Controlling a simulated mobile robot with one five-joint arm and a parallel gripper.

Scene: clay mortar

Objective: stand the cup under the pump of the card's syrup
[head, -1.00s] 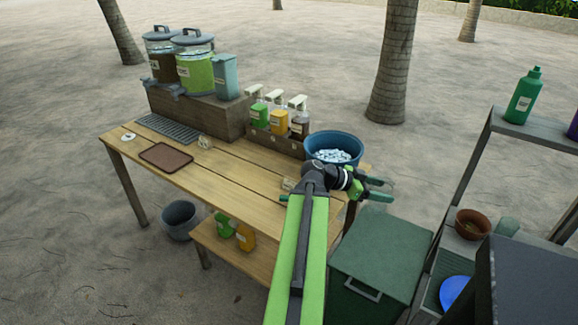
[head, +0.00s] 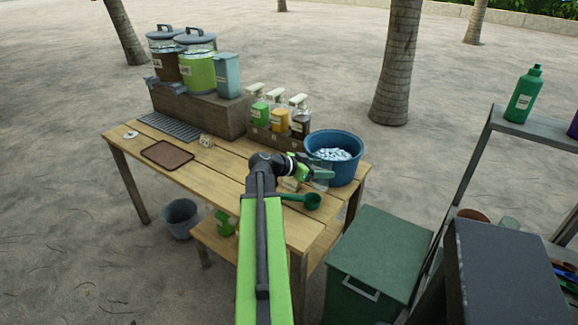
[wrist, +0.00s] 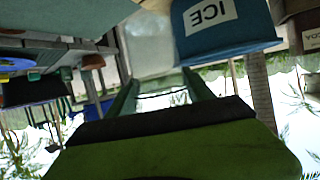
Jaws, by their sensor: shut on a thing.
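My gripper (head: 318,171) is shut on a clear cup (head: 323,181), at the right end of the table just in front of the blue ice tub. The cup also shows as a see-through shape between the fingers in the wrist view (wrist: 146,58), which is upside down. Three pump bottles stand in a row on a wooden rack: green syrup (head: 259,112), yellow syrup (head: 280,119) and dark brown syrup (head: 300,125). The cup is right of and nearer than the bottles. A small card (head: 206,140) stands mid-table; its writing is too small to read.
The blue ice tub (head: 345,172) stands close behind my gripper. A green scoop (head: 312,201) lies near the front edge. A brown tray (head: 167,154) and drip grate (head: 168,126) are at left. Dispensers stand on a wooden box (head: 200,112). Table space before the bottles looks fairly clear.

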